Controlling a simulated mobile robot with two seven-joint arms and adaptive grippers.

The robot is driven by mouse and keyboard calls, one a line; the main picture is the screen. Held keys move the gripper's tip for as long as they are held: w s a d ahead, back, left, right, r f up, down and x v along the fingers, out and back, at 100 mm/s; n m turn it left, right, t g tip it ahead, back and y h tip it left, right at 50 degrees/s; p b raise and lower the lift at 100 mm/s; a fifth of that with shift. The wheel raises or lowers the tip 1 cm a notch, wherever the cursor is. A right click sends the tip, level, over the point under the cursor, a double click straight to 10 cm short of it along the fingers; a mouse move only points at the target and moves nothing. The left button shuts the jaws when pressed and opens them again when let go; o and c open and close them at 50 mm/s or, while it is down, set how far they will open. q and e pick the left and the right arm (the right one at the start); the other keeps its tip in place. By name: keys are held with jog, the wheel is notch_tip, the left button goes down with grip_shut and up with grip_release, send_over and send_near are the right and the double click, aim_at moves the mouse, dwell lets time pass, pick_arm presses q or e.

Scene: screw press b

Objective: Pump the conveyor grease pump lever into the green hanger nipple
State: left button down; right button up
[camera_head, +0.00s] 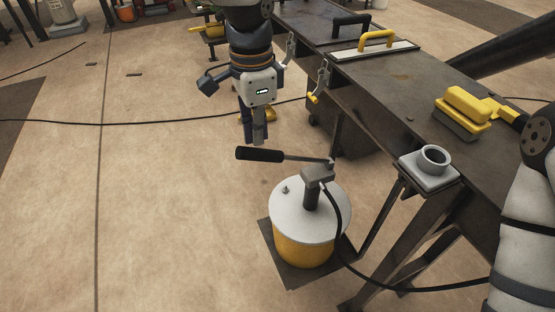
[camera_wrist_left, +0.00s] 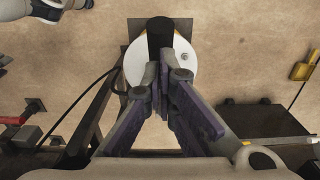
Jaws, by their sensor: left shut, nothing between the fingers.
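The grease pump (camera_head: 305,230) is a yellow drum with a white lid, standing on a dark floor plate. Its lever (camera_head: 258,154) has a black handle pointing left and slightly raised above the lid; it also shows in the left wrist view (camera_wrist_left: 160,36). My left gripper (camera_head: 260,138) points down with its fingers shut and empty, close to the handle; I cannot tell whether they touch. In the left wrist view the fingertips (camera_wrist_left: 160,88) appear in front of the handle. I cannot make out a green hanger nipple. My right gripper is not in view.
A dark workbench (camera_head: 400,85) runs along the right, with a yellow-handled plate (camera_head: 375,45), a yellow block (camera_head: 465,108) and a grey cup-shaped fitting (camera_head: 435,158). A black hose (camera_head: 400,285) leaves the pump to the right. The floor left of the pump is mostly clear.

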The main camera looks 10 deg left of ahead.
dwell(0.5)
pick_arm(q)
jog(key=s+a+f, duration=0.2)
jog(key=a+f, duration=0.1)
jog(key=f, duration=0.3)
jog(key=shift+f, duration=0.3)
jog(key=d+r, duration=0.1)
jog(key=r, duration=0.1)
jog(key=w+d+r, duration=0.1)
jog(key=r, duration=0.1)
jog(key=w+d+r, duration=0.1)
jog(key=r, duration=0.1)
jog(key=shift+r, duration=0.4)
dwell(0.7)
jog(key=shift+f, duration=0.1)
